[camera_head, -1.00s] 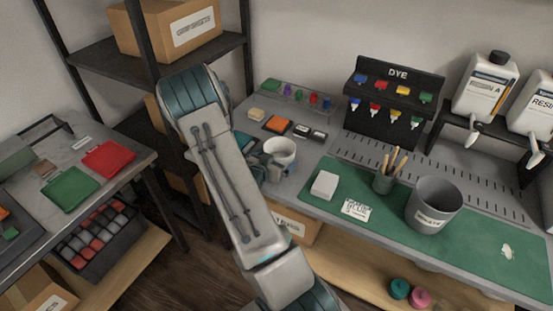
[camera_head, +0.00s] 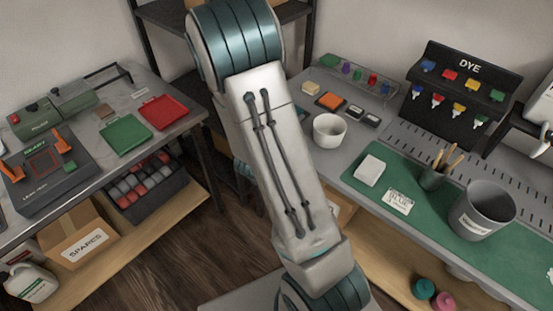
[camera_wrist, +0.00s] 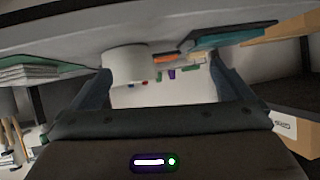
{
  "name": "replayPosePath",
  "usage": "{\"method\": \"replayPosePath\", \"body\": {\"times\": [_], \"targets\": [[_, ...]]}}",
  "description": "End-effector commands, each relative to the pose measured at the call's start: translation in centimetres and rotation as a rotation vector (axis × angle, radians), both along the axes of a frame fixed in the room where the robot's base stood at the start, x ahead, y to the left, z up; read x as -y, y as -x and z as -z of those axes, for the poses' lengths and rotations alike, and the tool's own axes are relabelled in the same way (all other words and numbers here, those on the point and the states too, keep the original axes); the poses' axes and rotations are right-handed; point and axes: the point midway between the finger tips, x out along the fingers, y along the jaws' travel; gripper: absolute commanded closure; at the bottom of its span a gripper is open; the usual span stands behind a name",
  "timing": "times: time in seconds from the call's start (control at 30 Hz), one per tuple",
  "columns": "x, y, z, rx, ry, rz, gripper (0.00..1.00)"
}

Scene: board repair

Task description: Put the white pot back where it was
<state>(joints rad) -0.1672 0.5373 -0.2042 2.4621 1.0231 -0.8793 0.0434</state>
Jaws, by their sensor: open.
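The white pot (camera_head: 330,131) stands upright on the bare grey part of the right bench, left of the green mat. In the wrist view, which looks upside down, the pot (camera_wrist: 124,62) shows beyond the fingers, nearer the left one. My gripper (camera_wrist: 163,76) is open, with its two fingers wide apart and nothing held between them. In the head view my arm hides most of the gripper; it is left of the pot and apart from it.
A dye rack (camera_head: 462,95) stands behind. Small orange and dark pads lie close behind the pot. The left bench (camera_head: 186,113) holds red and green trays.

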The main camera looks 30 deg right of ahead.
Motion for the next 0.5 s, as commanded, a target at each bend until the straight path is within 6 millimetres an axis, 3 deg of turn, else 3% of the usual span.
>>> {"method": "replayPosePath", "body": {"times": [0.1, 0.27, 0.37, 0.5], "targets": [[-3.9, -1.9, -1.9, -0.008, -0.185, -0.157, 0.00], [-9.6, -2.2, -5.0, -0.075, -0.368, -0.398, 0.00], [-12.7, -1.0, -7.3, -0.141, -0.440, -0.549, 0.00], [-15.9, 2.3, -10.5, -0.264, -0.484, -0.743, 0.00]]}}
